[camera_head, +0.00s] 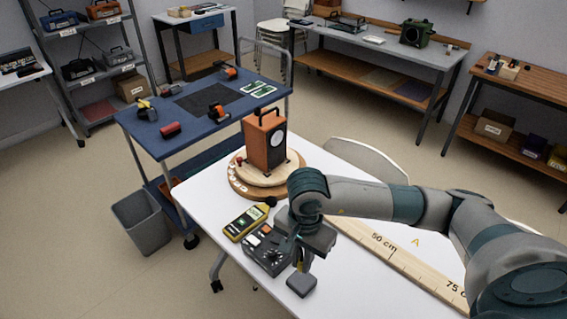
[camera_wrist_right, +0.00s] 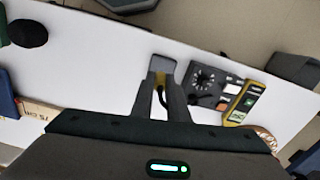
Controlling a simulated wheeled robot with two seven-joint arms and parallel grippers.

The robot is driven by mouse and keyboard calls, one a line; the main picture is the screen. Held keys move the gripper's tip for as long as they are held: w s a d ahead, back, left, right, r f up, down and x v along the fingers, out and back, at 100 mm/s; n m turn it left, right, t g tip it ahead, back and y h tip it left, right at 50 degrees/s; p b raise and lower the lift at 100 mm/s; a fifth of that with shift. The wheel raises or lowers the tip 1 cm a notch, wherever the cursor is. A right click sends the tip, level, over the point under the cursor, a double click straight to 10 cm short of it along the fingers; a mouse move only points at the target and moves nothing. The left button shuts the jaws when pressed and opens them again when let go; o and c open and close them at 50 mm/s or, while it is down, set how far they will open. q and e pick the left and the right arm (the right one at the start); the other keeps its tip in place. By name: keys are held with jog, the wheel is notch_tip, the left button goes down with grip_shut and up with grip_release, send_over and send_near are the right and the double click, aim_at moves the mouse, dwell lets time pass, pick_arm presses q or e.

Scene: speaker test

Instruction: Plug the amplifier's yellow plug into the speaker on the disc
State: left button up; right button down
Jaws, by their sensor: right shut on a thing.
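The orange-brown speaker (camera_head: 265,143), with a black handle and a pale round face, stands upright on the round wooden disc (camera_head: 240,186) on the white table. The grey amplifier (camera_head: 264,250), with knobs and coloured patches, lies nearer the front; it also shows in the right wrist view (camera_wrist_right: 205,82). My right gripper (camera_wrist_right: 159,85) is right beside the amplifier in the head view, shut on a small piece with a dull yellowish part (camera_wrist_right: 158,66), seemingly the yellow plug. A dark cable curves between the fingers. The fingers partly hide the piece. My left gripper is out of view.
A yellow meter (camera_head: 245,222) lies between the amplifier and the disc. A grey block (camera_head: 301,284) is at the table's front edge. A wooden ruler (camera_head: 395,258) runs along the right side. A blue cart (camera_head: 190,143) stands behind, a grey bin (camera_head: 141,222) left.

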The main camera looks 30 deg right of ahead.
jog(key=a+f+n, duration=0.1)
jog(key=n, duration=0.3)
jog(key=a+f+n, duration=0.1)
jog(key=n, duration=0.3)
jog(key=a+f+n, duration=0.1)
jog(key=n, duration=0.3)
jog(key=shift+s+a+f, duration=0.15)
jog(key=shift+s+a, duration=0.2)
jog(key=shift+s, duration=0.05)
